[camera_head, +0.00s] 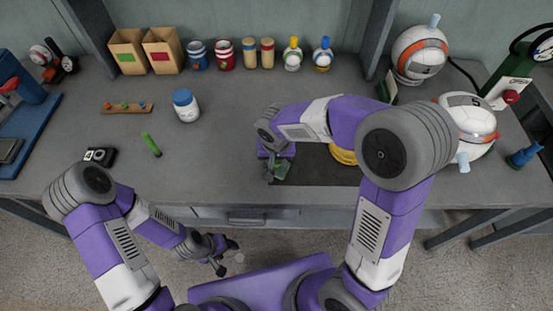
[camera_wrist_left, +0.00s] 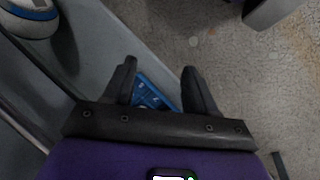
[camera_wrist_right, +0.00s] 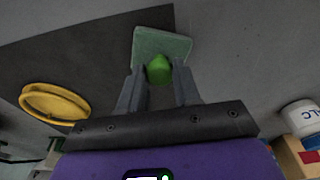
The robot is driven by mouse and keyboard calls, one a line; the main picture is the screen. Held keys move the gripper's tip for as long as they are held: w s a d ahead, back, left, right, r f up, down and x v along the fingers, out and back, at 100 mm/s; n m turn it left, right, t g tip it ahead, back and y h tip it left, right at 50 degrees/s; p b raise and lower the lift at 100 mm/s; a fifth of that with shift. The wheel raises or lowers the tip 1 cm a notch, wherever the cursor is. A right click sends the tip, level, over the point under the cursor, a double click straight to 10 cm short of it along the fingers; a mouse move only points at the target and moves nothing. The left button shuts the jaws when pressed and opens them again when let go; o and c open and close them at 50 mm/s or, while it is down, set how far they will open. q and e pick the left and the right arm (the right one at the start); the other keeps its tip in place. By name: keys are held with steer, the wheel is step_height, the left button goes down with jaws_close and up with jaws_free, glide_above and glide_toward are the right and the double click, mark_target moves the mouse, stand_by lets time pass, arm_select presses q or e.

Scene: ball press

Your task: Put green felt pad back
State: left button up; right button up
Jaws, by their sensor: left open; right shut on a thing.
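The green felt pad (camera_wrist_right: 150,42) is a pale green square with a bright green knob (camera_wrist_right: 159,70), seen in the right wrist view. My right gripper (camera_wrist_right: 159,92) is shut on the knob, with the pad beyond its fingertips. In the head view the pad (camera_head: 282,173) hangs below my right gripper (camera_head: 275,163), at the left end of the dark mat (camera_head: 320,172). I cannot tell whether it touches the surface. My left gripper (camera_head: 226,257) is open and empty, low in front of the bench; it also shows in the left wrist view (camera_wrist_left: 160,82).
A yellow ring (camera_head: 342,155) lies on the mat, partly hidden by my right arm. A white jar (camera_head: 186,106), a green stick (camera_head: 151,145) and a small black box (camera_head: 100,156) stand to the left. Two cardboard boxes (camera_head: 145,52) and several bottles line the back.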

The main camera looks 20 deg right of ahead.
steer(key=shift+f, duration=0.15)
steer(key=o, duration=1)
steer(key=shift+r, duration=0.45)
steer(key=r+p, duration=0.1)
steer(key=r, duration=0.2)
steer(key=s+r+p, duration=0.1)
steer(key=r, duration=0.3)
steer(key=s+r+p, duration=0.1)
steer(key=r, duration=0.3)
steer(key=shift+a+r+p, duration=0.2)
steer(key=shift+a+p, duration=0.1)
steer(key=shift+a, duration=0.05)
